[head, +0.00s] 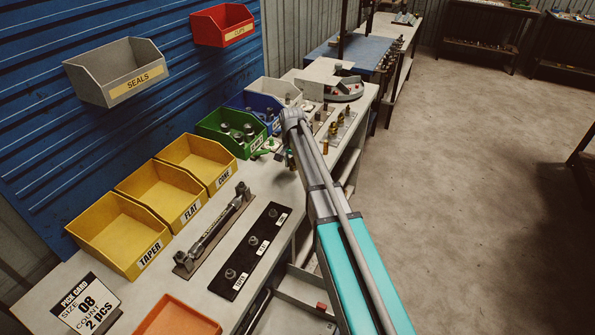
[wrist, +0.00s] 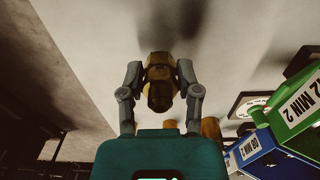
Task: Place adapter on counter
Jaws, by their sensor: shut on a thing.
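A brass adapter (wrist: 158,92) with a dark end sits between the two fingers of my gripper (wrist: 160,72) in the wrist view. The fingers are closed on its sides. A pale surface, which looks like the counter (wrist: 235,60), shows behind it with a dark shadow; I cannot tell the gap between them. In the head view the counter (head: 163,283) runs along the blue wall panel. There my gripper is at the far end of my arm, near the green bin and mostly hidden by the arm, so the held adapter is not clear.
Yellow bins labelled TAPER (head: 115,235), FLAT (head: 165,190) and CONE (head: 200,160) line the counter. A green bin (head: 232,132) and blue bin (head: 268,97) stand beyond. Several loose brass fittings (head: 335,128) stand beyond my gripper. A black labelled strip (head: 250,250) lies in front. Open floor is right.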

